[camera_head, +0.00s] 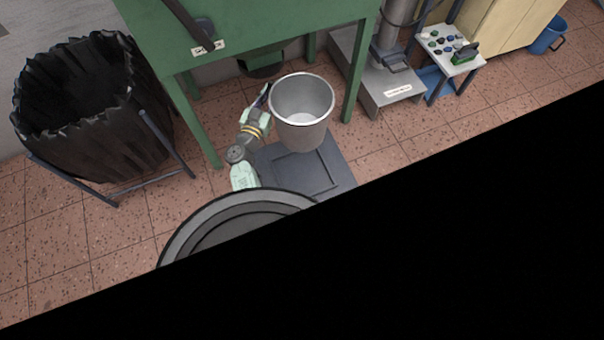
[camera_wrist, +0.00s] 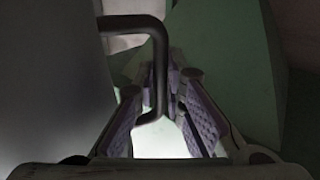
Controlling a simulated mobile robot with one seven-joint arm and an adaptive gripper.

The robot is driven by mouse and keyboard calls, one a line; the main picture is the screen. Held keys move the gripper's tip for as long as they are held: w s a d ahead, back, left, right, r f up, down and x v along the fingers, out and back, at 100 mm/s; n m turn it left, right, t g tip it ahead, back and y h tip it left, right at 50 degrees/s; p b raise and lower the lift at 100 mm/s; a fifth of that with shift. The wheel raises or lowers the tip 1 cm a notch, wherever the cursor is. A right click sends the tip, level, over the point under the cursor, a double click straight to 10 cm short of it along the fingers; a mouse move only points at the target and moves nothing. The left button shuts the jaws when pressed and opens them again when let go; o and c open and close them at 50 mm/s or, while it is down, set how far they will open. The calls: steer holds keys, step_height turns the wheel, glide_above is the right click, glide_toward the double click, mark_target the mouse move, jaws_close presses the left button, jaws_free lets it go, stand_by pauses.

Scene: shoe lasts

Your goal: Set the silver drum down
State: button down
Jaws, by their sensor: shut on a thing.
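The silver drum (camera_head: 302,112) is an open-topped, empty-looking metal bucket, roughly upright in front of the green bench. My gripper (camera_head: 264,96) is at its left side, near the rim. In the wrist view, the purple-padded fingers of my gripper (camera_wrist: 168,100) are around a dark bent handle (camera_wrist: 158,62) on the drum. The drum's grey wall (camera_wrist: 45,85) fills the left of that view. The drum's bottom overlaps a dark grey flat panel (camera_head: 332,170) in the head view; I cannot tell whether they touch.
The green bench (camera_head: 250,40) stands behind, its legs close to the drum. A black-lined bin (camera_head: 90,140) on a frame is at left. A grey machine (camera_head: 375,75) and a small white stand (camera_head: 450,50) are at right. Tiled floor (camera_head: 420,130) is clear at right.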

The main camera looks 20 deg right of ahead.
steer(key=s+a+f+m+g+h+b, duration=0.25)
steer(key=f+b, duration=0.25)
steer(key=f, duration=0.3)
steer(key=s+a+f+m+g+h+b, duration=0.1)
steer(key=s+a+f+g+b, duration=0.15)
steer(key=f+b, duration=0.4)
steer(key=s+a+f+m+g+h+b, duration=0.2)
steer(key=s+a+f+b, duration=0.15)
steer(key=f, duration=0.55)
steer(key=w+d+f+b, duration=0.2)
steer(key=w+d+b, duration=0.2)
steer(key=d+b, duration=0.1)
steer(key=w+d+f+b, duration=0.3)
steer(key=d+b, duration=0.3)
steer(key=d, duration=0.2)
steer(key=shift+w+d, duration=0.15)
steer(key=shift+w, duration=0.6)
